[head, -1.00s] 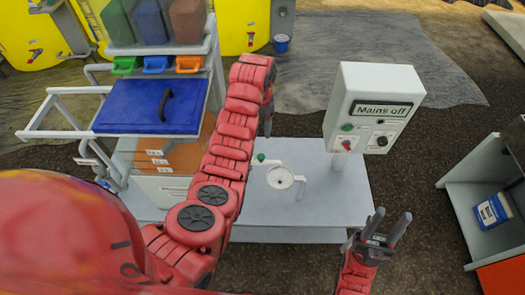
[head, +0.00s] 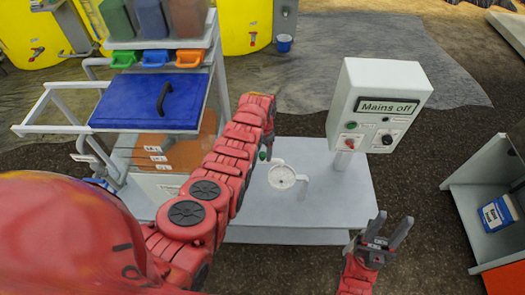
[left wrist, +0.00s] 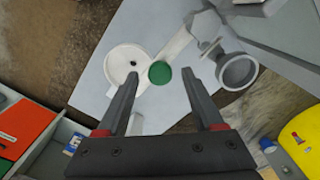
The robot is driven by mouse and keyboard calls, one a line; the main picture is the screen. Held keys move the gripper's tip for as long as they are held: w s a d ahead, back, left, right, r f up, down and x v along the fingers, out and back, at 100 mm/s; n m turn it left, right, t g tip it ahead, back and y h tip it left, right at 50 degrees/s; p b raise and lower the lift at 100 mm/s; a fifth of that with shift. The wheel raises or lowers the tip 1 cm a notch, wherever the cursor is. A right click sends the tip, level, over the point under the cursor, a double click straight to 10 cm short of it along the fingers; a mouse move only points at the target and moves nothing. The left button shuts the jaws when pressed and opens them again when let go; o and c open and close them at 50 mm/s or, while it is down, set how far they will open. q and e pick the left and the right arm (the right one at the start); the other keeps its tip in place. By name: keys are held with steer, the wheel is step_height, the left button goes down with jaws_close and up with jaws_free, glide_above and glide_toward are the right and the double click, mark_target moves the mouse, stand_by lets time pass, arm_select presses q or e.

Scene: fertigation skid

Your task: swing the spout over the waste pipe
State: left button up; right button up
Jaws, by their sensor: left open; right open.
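A green knob (head: 262,155) sits on a thin white bar (left wrist: 178,43) above the grey bench; I take this for the spout's handle. My left gripper (head: 267,148) is open and points down at the knob. In the left wrist view the knob (left wrist: 160,72) lies between the two open fingertips, with no contact visible. A round white dish (head: 282,177) with a small dark hole is beside it. A grey open-ended round cup (left wrist: 237,72) shows on the other side; I cannot tell which is the waste pipe. My right gripper (head: 385,233) is open and empty.
A white control box (head: 378,105) reading "Mains off" stands at the bench's back right. A tank unit with a blue lid (head: 150,101) is at the left. The bench top (head: 335,200) is clear at right. An open cabinet (head: 465,205) is further right.

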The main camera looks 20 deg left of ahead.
arm_select(q)
steer(key=shift+f, duration=0.3)
jaws_close()
stand_by(0.4)
stand_by(1.1)
